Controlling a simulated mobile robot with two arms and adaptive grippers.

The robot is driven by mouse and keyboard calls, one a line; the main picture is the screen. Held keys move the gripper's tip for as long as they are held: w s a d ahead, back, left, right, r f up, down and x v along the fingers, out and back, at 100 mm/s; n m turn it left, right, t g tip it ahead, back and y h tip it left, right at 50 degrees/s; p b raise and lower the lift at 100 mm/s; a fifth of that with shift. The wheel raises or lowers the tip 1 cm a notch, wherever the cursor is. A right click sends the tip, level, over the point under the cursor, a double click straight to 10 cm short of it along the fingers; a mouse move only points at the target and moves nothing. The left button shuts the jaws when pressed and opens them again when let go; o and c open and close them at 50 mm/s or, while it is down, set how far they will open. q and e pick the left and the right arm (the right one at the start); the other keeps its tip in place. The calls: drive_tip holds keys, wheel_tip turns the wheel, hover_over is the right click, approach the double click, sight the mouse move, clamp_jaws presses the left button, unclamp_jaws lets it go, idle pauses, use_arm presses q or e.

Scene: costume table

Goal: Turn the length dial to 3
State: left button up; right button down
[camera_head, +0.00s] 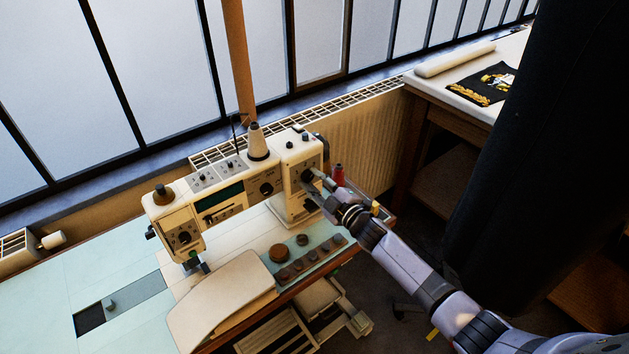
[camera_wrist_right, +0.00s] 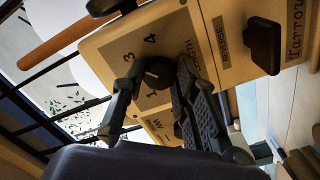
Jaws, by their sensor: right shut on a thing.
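The cream sewing machine (camera_head: 227,190) stands on the pale table. The length dial (camera_head: 307,175) is a dark round knob on the front of its right-hand column. In the wrist view the dial (camera_wrist_right: 158,72) sits between my fingers, with printed numbers 3 and 4 beside it; its pointer is hidden, so I cannot tell its setting. My right gripper (camera_head: 317,186) reaches in from the right and is shut on the dial; its two fingers (camera_wrist_right: 155,85) lie on either side of the knob. My left gripper is not in view.
A dark lever (camera_wrist_right: 264,45) by a REVERSE label sticks out near my fingers. Other dials (camera_head: 266,188) are on the machine's front. A teal tray (camera_head: 312,262) of small parts lies below. A red thread spool (camera_head: 339,175) stands close behind my gripper. A dark curtain (camera_head: 525,150) hangs at right.

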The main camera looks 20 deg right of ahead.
drive_tip(key=shift+f, duration=0.1)
idle(0.3)
drive_tip(key=c, duration=1.3)
unclamp_jaws()
drive_tip(key=v, duration=1.2)
